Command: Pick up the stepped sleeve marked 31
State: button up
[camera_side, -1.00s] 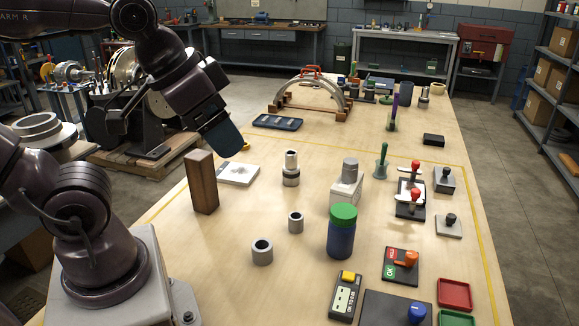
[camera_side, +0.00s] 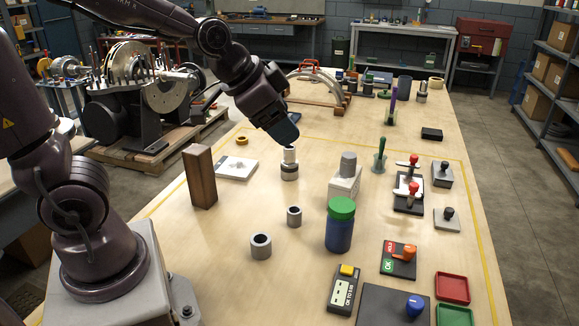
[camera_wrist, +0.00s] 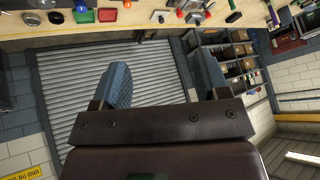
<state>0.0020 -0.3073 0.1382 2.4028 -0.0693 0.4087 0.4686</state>
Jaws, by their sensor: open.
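A stepped sleeve (camera_side: 289,171), pale and narrow on top with a wider dark-banded lower part, stands upright mid-table. No number is legible on it. My gripper (camera_side: 286,138) is tilted, its blue fingers just above and behind the sleeve's top in the side view; I cannot tell whether they touch. In the wrist view my gripper (camera_wrist: 162,78) shows two blue fingers spread apart with nothing between them. Two short plain rings, a small one (camera_side: 294,217) and a larger one (camera_side: 261,247), stand nearer the front. The sleeve is not clearly identifiable in the wrist view.
A brown wooden block (camera_side: 201,178) stands left of the sleeve, near a white plate (camera_side: 236,168). A grey-white block with a cylinder (camera_side: 345,184) and a green-lidded blue jar (camera_side: 340,227) stand to the right. Bare table surrounds the sleeve.

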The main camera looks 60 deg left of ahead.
jog(key=w+a+f+m+t+y, duration=0.1)
jog(key=w+a+f+m+y, duration=0.2)
jog(key=w+a+f, duration=0.45)
jog(key=m+t+y, duration=0.6)
jog(key=m+y, duration=0.1)
jog(key=m, duration=1.4)
send_near(286, 151)
jog(key=m, duration=0.1)
jog(key=s+m+t+h, duration=0.1)
jog(key=shift+s+a+f+m, duration=0.15)
jog(key=shift+a+f+m, duration=0.15)
jog(key=shift+f, duration=0.05)
jog(key=shift+a, duration=0.1)
jog(key=x, duration=0.7)
jog(key=shift+d+r+x, duration=0.1)
jog(key=shift+d+x, duration=0.05)
jog(key=shift+x, duration=1.25)
jog(key=shift+d+r+x, duration=0.1)
jog(key=shift+r+x, duration=0.05)
jog(key=shift+x, duration=1.25)
